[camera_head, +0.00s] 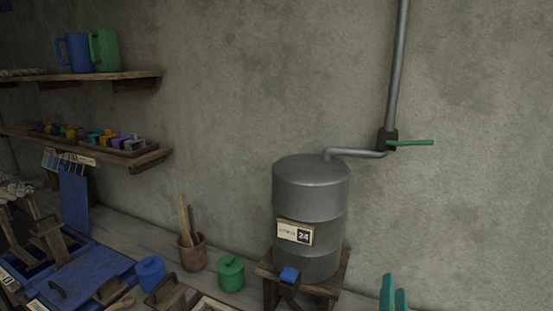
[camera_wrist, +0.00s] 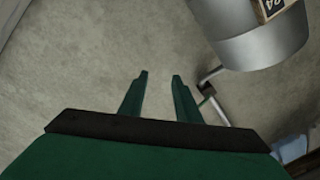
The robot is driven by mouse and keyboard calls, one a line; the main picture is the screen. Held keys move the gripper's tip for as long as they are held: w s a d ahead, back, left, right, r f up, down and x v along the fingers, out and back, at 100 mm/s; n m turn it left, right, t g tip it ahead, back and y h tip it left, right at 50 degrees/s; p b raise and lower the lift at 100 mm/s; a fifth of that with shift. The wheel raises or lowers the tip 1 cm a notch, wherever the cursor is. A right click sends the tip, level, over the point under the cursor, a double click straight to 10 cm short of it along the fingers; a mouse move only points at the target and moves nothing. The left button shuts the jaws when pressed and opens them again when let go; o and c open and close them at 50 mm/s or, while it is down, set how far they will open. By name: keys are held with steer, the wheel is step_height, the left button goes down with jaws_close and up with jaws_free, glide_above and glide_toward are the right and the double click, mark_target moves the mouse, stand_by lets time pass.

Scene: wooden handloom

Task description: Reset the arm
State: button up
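My gripper (camera_head: 394,292) shows at the bottom edge of the head view, right of the grey metal drum, as two teal fingers. In the wrist view its fingers (camera_wrist: 160,76) are apart, with only the plain wall behind them and nothing between them. It is empty and touches nothing that I can see. The rest of my arm is out of the head view.
The grey drum (camera_head: 309,198) stands on a wooden stand (camera_head: 267,272), with a pipe and a green-handled valve (camera_head: 410,142) above. Shelves (camera_head: 150,155) with blue and green mugs are at left. A cluttered bench (camera_head: 120,228) lies below. The wall at right is bare.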

steer(key=s+a+f+n+y, duration=0.1)
steer(key=s+a+f+n, duration=0.2)
steer(key=s+a+f, duration=0.3)
steer(key=s+a+f+n+y, duration=0.1)
steer(key=s+a+f+n, duration=0.15)
steer(key=f, duration=0.55)
steer(key=s+a+f+n+y, duration=0.2)
steer(key=s+a+f+n, duration=0.1)
steer(key=s+a+f, duration=0.4)
steer(key=s+a+f+n+y, duration=0.1)
steer(key=s+a, duration=0.2)
steer(key=s, duration=0.3)
steer(key=s+a+f+n+g+y, duration=0.1)
steer(key=s+a+f+n, duration=0.1)
steer(key=s+a, duration=0.2)
steer(key=s+a+f+n+y, duration=0.1)
steer(key=s+a+f+n, duration=0.1)
steer(key=s, duration=0.8)
steer(key=shift+s+a+g, duration=0.2)
steer(key=shift+a+g, duration=0.2)
steer(key=shift+a, duration=0.4)
steer(key=shift+w+a, duration=0.1)
steer(key=shift+w, duration=0.05)
